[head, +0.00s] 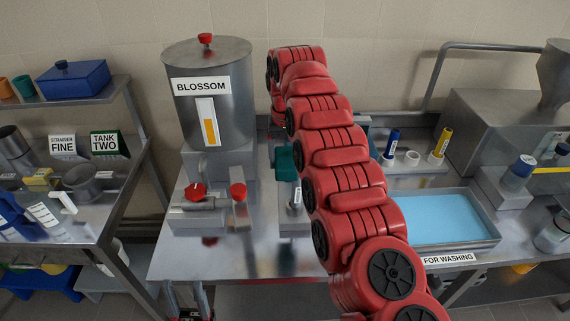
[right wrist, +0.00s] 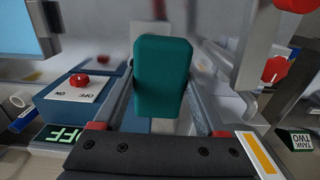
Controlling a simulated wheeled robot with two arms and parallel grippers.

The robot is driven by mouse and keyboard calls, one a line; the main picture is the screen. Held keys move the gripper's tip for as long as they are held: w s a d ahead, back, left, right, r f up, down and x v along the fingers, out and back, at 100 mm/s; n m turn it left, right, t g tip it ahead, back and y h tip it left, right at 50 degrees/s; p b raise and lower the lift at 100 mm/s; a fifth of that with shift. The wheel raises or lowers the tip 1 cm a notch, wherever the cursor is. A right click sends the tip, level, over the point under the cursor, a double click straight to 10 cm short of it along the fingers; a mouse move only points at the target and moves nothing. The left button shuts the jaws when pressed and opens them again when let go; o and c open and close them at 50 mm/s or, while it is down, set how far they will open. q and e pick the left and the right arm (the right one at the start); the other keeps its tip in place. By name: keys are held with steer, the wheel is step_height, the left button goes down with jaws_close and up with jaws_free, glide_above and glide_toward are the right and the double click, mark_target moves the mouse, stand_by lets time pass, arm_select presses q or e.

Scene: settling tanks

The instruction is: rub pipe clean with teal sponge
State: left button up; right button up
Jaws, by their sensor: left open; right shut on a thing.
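The teal sponge (right wrist: 162,75) is clamped between the two fingers of my right gripper (right wrist: 160,95) in the right wrist view. In the head view the sponge (head: 285,161) shows just left of my red right arm, which hides most of that gripper. A short upright metal pipe (head: 296,197) stands on a small base below the sponge, partly behind the arm. I cannot tell whether the sponge touches it. My left gripper (head: 189,303) is open and empty at the bottom of the head view, by the table's front edge.
A steel BLOSSOM tank (head: 212,110) stands left of the arm, with a red-handled valve (head: 195,190) in front. A blue-water basin (head: 437,217) lies to the right. Blue (head: 392,142) and yellow (head: 441,142) tubes stand behind it. The table's front left (head: 200,258) is clear.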

steer(key=shift+d+r, duration=0.2)
steer(key=shift+r, duration=1.05)
steer(key=shift+a+r+p, duration=0.1)
steer(key=shift+r+p, duration=0.3)
steer(key=shift+r, duration=1.2)
